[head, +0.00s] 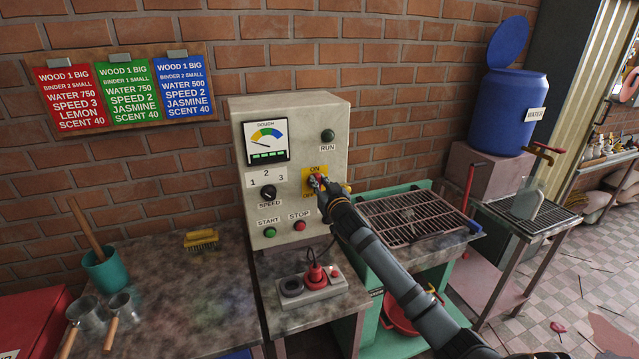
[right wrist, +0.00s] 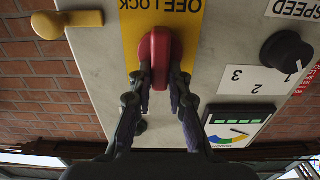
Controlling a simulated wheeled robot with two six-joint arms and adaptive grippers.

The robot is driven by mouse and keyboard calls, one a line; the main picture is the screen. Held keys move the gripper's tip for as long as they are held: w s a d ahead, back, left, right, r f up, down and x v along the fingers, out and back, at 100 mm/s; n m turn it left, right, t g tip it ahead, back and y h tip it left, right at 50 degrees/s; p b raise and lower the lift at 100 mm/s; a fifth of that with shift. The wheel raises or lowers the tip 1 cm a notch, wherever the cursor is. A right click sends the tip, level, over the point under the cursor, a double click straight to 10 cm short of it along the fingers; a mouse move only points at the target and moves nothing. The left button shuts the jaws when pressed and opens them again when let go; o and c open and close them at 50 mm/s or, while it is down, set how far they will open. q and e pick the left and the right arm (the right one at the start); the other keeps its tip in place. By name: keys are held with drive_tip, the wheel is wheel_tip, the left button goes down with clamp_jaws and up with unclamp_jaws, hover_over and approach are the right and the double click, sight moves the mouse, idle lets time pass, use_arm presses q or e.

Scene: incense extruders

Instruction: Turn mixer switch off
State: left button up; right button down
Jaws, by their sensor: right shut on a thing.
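The grey mixer control box (head: 240,120) stands against the brick wall in the head view. Its red switch knob (right wrist: 155,58) sits on a yellow plate (right wrist: 130,20), which also shows in the head view (head: 308,175) with ON at the top. My right gripper (head: 322,184) is at this plate and hides most of the knob there. In the right wrist view, which is upside down, my right gripper (right wrist: 161,88) has its two fingers on either side of the knob, closed on it. The knob's long side lies roughly upright, and "OFF LOCK" is readable. My left gripper is not in view.
The speed dial (head: 268,192), green start button (head: 270,232) and red stop button (head: 299,226) are close by on the panel. A power strip (head: 318,291) lies below. A wire rack (head: 405,215) is to the right.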

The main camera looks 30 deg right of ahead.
drive_tip(key=shift+w+a+f+n+p, duration=0.1)
drive_tip(key=shift+a+f+n+p, duration=0.2)
drive_tip(key=shift+n+p, duration=1.85)
drive_tip(key=shift+a+f+n+p, duration=0.25)
drive_tip(key=shift+n+p, duration=0.3)
drive_tip(key=shift+n, duration=3.25)
drive_tip(key=shift+w+a+f+n+p, duration=0.1)
drive_tip(key=shift+a+f+n+p, duration=0.2)
drive_tip(key=shift+n+p, duration=1.85)
drive_tip(key=shift+d+n+b, duration=0.1)
drive_tip(key=shift+n+b, duration=0.65)
drive_tip(key=shift+n, duration=0.15)
drive_tip(key=c, duration=1.3)
unclamp_jaws()
